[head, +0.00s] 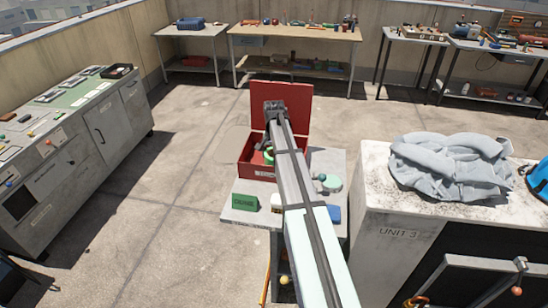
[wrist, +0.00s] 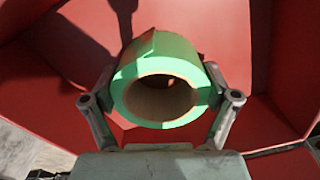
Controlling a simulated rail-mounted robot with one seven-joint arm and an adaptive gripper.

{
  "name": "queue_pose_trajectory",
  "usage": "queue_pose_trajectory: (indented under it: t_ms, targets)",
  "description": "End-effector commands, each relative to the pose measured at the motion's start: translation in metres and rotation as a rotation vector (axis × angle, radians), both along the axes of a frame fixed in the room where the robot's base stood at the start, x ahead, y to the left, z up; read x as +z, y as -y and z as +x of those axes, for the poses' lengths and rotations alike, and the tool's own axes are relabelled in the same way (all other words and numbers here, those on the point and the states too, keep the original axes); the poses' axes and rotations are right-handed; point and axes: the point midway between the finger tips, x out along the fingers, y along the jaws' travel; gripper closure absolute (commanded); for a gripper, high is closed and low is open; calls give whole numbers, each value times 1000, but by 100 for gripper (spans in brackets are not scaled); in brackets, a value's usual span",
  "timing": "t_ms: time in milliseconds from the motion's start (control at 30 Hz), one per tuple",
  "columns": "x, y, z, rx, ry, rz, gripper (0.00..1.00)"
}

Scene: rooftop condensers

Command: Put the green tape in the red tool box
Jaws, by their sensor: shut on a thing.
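The green tape (wrist: 158,55) is a roll with a brown cardboard core. In the wrist view my gripper (wrist: 162,100) is shut on it, one finger on each side of the roll. The red tool box (head: 257,163) stands with its lid (head: 289,100) up on the small grey table in the head view. Red walls fill most of the wrist view behind the tape. In the head view a green edge shows beside my gripper, over the box's opening. My arm hides the right part of the box. I cannot tell whether the tape touches the box.
The small table (head: 236,214) also holds a green block (head: 244,202), a pale green round thing (head: 332,183) and a blue thing (head: 333,214). A UNIT 3 cabinet (head: 385,215) with grey cloth (head: 450,165) stands close on the right. Floor on the left is clear.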

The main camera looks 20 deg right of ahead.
Motion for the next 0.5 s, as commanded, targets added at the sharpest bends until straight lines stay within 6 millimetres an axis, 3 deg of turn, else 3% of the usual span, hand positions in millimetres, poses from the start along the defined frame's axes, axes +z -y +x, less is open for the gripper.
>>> queue_pose_trajectory:
  t_ms: [233,267,300,500]
  targets:
    - [-3,0,0,0,0,0,54]
    - [-4,0,0,0,0,0,10]
    - [-3,0,0,0,0,0,0]
    - [-3,0,0,0,0,0,0]
